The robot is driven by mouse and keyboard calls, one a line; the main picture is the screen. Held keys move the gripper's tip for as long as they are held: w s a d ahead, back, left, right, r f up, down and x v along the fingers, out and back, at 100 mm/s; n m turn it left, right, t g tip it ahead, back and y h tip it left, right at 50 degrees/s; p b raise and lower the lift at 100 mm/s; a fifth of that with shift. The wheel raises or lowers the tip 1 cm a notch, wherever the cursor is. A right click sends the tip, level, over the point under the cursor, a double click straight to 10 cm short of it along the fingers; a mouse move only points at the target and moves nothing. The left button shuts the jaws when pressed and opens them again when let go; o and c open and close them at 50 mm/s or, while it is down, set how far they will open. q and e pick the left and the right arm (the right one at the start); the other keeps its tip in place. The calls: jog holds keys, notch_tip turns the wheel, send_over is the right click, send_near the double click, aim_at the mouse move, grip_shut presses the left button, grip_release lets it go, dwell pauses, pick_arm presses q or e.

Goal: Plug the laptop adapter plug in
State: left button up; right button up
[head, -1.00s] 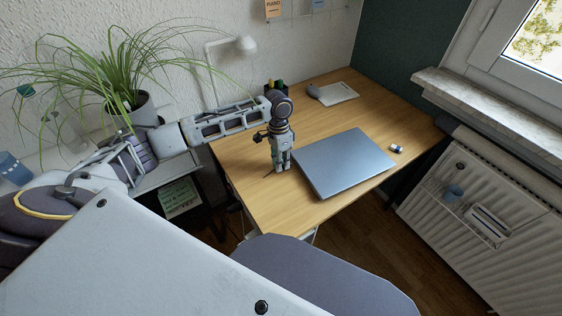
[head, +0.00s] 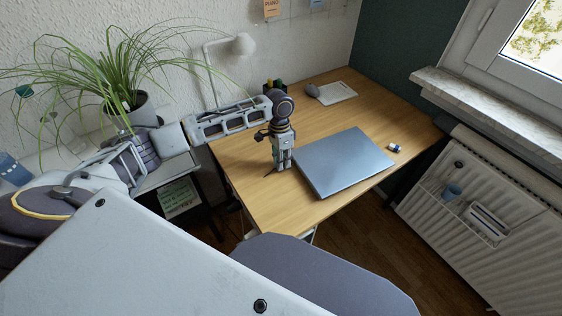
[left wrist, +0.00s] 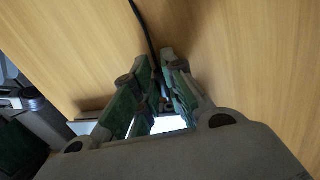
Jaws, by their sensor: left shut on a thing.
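The closed grey laptop (head: 345,165) lies on the wooden desk. My left gripper (head: 281,166) points down at the desk beside the laptop's left edge. In the left wrist view its fingers (left wrist: 158,92) are shut on the adapter plug, which is mostly hidden between them. A black cable (left wrist: 143,25) runs from between the fingertips over the wood. A short dark bit of cable (head: 268,173) shows beside the fingers in the head view. I cannot see the laptop's socket, nor tell whether the plug touches the laptop. My right gripper is not in view.
The desk (head: 240,160) is clear left of the gripper. A small blue-and-white object (head: 395,147) lies right of the laptop. A mouse (head: 312,90) and a white pad (head: 338,92) lie at the back. A lamp (head: 240,45) and potted plant (head: 143,108) stand on the left.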

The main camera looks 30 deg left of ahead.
pick_arm(q)
jog(key=shift+w+d, duration=0.6)
jog(key=shift+w, duration=0.2)
dwell(0.8)
jog(key=o, duration=0.8)
jog(key=shift+o, duration=0.2)
jog(key=shift+r, duration=0.15)
notch_tip(320, 180, up, 12)
jog(key=w+a, duration=0.1)
jog(key=shift+w+a+f, duration=0.15)
jog(key=shift+w+f, duration=0.1)
jog(key=shift+w, duration=0.05)
jog(key=shift+r+p, duration=0.15)
jog(key=shift+p, duration=0.2)
dwell(0.4)
notch_tip(320, 180, up, 9)
jog(key=p, duration=0.9)
jog(key=shift+r+p, duration=0.4)
jog(key=shift+p, duration=0.05)
